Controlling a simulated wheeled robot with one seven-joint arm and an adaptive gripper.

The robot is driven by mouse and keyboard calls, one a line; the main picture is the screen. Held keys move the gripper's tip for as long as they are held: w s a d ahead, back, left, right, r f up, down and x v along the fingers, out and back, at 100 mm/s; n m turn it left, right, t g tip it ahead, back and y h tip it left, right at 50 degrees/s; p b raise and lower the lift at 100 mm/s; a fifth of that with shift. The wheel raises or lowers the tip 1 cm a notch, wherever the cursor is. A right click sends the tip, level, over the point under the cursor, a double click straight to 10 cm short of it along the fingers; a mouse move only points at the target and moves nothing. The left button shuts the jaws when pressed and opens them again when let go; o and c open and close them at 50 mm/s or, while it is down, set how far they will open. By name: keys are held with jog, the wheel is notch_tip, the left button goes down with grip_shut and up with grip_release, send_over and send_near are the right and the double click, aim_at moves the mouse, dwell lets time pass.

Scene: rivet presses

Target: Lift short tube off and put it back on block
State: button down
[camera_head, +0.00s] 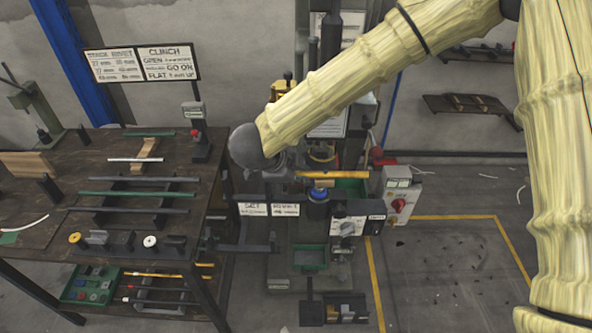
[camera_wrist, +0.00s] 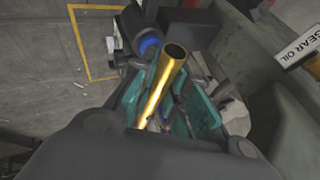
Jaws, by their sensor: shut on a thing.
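A short gold tube (camera_head: 335,174) sticks out to the right of my gripper (camera_head: 298,171) in the head view, held lengthwise roughly level in front of the press. In the wrist view the tube (camera_wrist: 160,92) slants up and right from my gripper (camera_wrist: 150,118), its open round end facing the camera. My gripper is shut on it; the fingertips are mostly hidden. A wooden block (camera_head: 147,151) on the bench carries a thin white rod. Dark block supports (camera_head: 102,217) hold long bars. I cannot tell which block is the tube's.
The dark workbench (camera_head: 40,222) stands at left, with tubes also on its lower shelf. A control box with a red knob (camera_head: 398,197) stands right of the press. A green bin (camera_head: 310,258) sits below.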

jog(key=s+d+r+b, duration=0.1)
jog(key=s+b, duration=0.1)
jog(key=s, duration=0.8)
jog(key=shift+s+d, duration=0.25)
jog(key=shift+s, duration=0.15)
jog(key=shift+r, duration=0.1)
jog(key=s+p, duration=0.3)
jog(key=s, duration=0.9)
jog(key=shift+p, duration=0.3)
dwell(1.0)
jog(key=p, duration=0.3)
jog(key=shift+s+a, duration=0.1)
jog(key=shift+s, duration=0.1)
jog(key=p, duration=0.4)
jog(key=shift+s, duration=0.35)
jog(key=s+p, duration=0.1)
jog(key=p, duration=0.5)
jog(key=shift+s, duration=0.3)
